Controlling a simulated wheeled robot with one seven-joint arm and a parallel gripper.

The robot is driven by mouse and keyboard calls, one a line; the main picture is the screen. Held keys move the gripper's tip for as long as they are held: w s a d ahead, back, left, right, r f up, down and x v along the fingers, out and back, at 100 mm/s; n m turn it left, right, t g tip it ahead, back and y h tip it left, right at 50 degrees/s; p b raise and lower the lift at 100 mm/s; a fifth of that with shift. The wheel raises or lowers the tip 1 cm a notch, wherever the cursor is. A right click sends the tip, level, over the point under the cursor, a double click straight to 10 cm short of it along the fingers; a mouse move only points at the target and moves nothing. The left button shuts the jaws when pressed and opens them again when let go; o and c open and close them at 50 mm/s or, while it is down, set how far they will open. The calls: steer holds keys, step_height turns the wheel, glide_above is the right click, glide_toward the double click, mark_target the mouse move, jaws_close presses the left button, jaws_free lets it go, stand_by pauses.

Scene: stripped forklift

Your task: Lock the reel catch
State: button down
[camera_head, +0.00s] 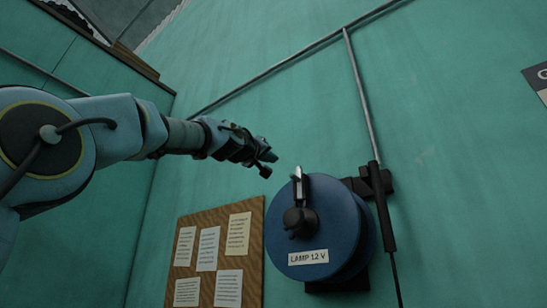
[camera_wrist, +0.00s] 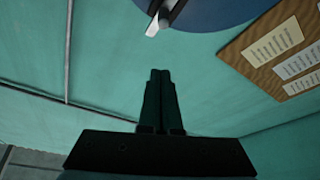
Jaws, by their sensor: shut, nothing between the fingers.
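A blue round reel (camera_head: 330,240) with a "LAMP 12 V" label is mounted on the teal wall. On its front face is a black knob with an upright pale metal lever (camera_head: 299,188), which I take to be the catch. In the wrist view the reel's blue edge (camera_wrist: 225,12) is at the top, with the lever's pale tip (camera_wrist: 153,27) jutting from it. My gripper (camera_head: 268,163) is up and left of the lever, apart from it. In the wrist view my gripper (camera_wrist: 160,72) has its fingers together and empty, pointing toward the lever tip with a gap between.
A brown notice board (camera_head: 220,255) with several paper notes hangs left of the reel. A black bracket (camera_head: 372,181) and a dark cable handle (camera_head: 384,215) are at the reel's right, below a grey conduit (camera_head: 360,90). The wall above the reel is bare.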

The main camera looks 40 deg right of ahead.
step_height(320, 180, up, 3)
steer(key=p, duration=0.7)
glide_above(296, 180)
steer(key=w+a, duration=0.2)
steer(key=a, duration=0.2)
steer(key=shift+s+d+f+b, duration=0.1)
steer(key=shift+s+f+b, duration=0.25)
steer(key=shift+f, duration=0.35)
steer(key=shift+s+d+f+b, duration=0.1)
steer(key=shift+s+f+b, duration=0.15)
steer(key=shift+f, duration=0.5)
steer(key=shift+s+d+f+b, duration=0.1)
steer(key=shift+s+f+b, duration=0.25)
steer(key=shift+f, duration=0.35)
steer(key=shift+s, duration=0.1)
step_height(296, 180, down, 4)
steer(key=b, duration=0.3)
steer(key=shift+r, duration=0.35)
